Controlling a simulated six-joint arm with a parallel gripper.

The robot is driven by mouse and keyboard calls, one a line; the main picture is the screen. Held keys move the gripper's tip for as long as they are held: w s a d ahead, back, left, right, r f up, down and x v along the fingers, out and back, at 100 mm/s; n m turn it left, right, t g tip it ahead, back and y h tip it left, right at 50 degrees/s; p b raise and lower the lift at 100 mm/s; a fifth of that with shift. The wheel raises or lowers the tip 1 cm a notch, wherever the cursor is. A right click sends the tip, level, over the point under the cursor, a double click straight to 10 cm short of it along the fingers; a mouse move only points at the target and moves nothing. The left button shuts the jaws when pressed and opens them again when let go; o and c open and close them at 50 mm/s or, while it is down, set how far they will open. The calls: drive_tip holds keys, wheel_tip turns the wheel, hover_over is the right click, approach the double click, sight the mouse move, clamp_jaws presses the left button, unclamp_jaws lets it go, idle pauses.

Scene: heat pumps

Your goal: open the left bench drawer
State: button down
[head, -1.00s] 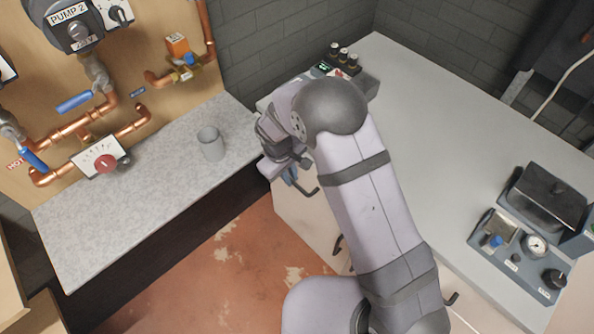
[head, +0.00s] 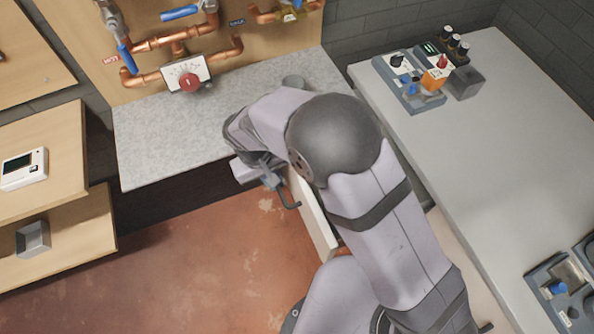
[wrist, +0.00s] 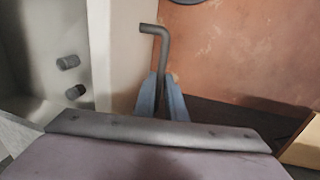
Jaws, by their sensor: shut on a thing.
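The left bench drawer stands pulled out from the bench; its pale front (head: 314,222) shows beside my arm in the head view. In the wrist view the drawer front (wrist: 117,50) is a pale upright panel, with the open inside to its left. The dark bent handle (wrist: 153,31) runs down between my fingers; its free end also shows in the head view (head: 291,204). My gripper (wrist: 161,92), with blue fingertips, is shut on the handle. My arm hides much of the drawer in the head view.
Two dark cylinders (wrist: 71,77) are inside the drawer. The grey bench top (head: 480,150) holds a control box (head: 410,88). Wooden shelves (head: 60,190) stand left. The red floor (head: 190,270) is clear.

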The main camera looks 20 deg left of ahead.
drive_tip(key=shift+s+a, duration=1.1)
drive_tip(key=shift+a, duration=0.05)
drive_tip(key=c, duration=1.8)
unclamp_jaws()
drive_tip(key=shift+r, duration=0.15)
drive_tip(key=r, duration=0.2)
drive_tip(key=r+b, duration=0.1)
drive_tip(key=r, duration=0.1)
drive_tip(key=s+a+r, duration=0.1)
drive_tip(key=r, duration=0.2)
